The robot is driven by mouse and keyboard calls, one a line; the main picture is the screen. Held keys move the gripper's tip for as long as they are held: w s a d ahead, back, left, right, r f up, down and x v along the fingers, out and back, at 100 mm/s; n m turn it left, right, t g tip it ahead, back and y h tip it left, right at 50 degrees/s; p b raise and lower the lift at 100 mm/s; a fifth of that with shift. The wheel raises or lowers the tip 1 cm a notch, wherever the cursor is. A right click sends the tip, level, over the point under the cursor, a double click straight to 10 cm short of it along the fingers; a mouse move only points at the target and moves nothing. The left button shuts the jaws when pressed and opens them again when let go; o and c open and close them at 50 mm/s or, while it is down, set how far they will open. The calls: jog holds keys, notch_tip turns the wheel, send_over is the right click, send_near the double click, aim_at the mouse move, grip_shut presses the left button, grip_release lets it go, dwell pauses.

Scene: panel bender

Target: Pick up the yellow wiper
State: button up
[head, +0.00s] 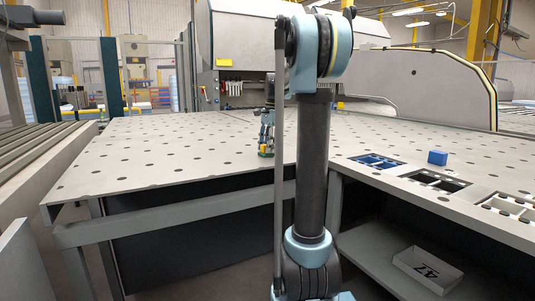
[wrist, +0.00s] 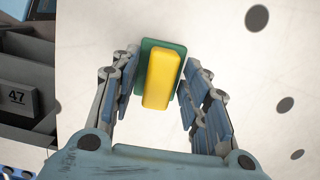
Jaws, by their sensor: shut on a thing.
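The yellow wiper (wrist: 162,78) is a yellow block on a green base, seen from above in the wrist view. My gripper (wrist: 160,85) has its fingers on both sides of it and is shut on it. In the head view the wiper (head: 264,152) shows small below my gripper (head: 267,138), at or just above the perforated table top (head: 180,140). I cannot tell whether its base touches the table.
A blue block (head: 437,157) stands on the right part of the table beside inset trays (head: 437,181). The table around the wiper is clear. Machine housing (head: 240,45) stands behind.

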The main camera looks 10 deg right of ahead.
jog(key=shift+r, duration=0.1)
notch_tip(320, 180, up, 10)
jog(key=shift+f, duration=0.1)
dwell(0.4)
jog(key=o, duration=0.5)
jog(key=shift+c, duration=1.4)
jog(key=shift+a, duration=0.1)
